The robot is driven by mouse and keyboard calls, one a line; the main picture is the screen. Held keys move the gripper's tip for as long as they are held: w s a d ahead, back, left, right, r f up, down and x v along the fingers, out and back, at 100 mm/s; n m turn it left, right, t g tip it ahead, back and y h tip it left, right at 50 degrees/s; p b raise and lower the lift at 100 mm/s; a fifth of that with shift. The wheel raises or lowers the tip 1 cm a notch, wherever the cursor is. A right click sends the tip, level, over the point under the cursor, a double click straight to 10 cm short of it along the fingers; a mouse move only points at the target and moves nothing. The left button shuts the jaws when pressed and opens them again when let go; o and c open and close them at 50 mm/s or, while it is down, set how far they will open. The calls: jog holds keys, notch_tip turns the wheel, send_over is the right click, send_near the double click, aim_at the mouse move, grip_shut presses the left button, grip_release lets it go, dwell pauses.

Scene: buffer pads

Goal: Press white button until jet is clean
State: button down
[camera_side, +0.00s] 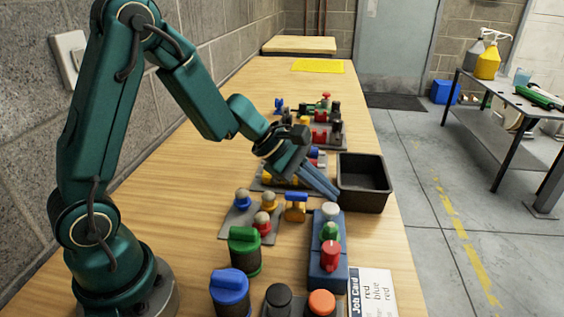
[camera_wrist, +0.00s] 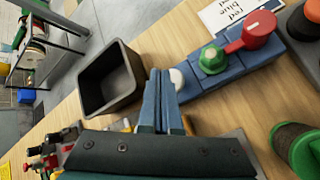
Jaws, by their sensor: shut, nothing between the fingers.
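The white button (camera_side: 330,210) sits at the far end of a blue box (camera_side: 327,269), beyond a green knob (camera_side: 329,232) and a red lever (camera_side: 331,256). My gripper (camera_side: 337,196) is shut and empty, its blue fingers tilted down just beyond the white button. In the wrist view the fingertips (camera_wrist: 162,74) lie just left of the white button (camera_wrist: 178,78), which the fingers partly overlap. I cannot tell whether they touch it. I cannot make out a jet in either view.
A black open bin (camera_side: 365,182) stands just beyond the box, close to my fingers. A Job Card (camera_side: 372,293) lies right of the box. A grey pad (camera_side: 240,222) with several coloured knobs lies to the left. A yellow mat (camera_side: 318,66) lies at the far end.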

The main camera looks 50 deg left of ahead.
aim_at(324, 206)
jog(key=shift+f, duration=0.15)
jog(key=shift+f, duration=0.3)
jog(key=shift+f, duration=0.85)
dwell(1.2)
jog(key=shift+r, duration=1.25)
jog(key=shift+w+r, duration=0.1)
jog(key=shift+r, duration=2.45)
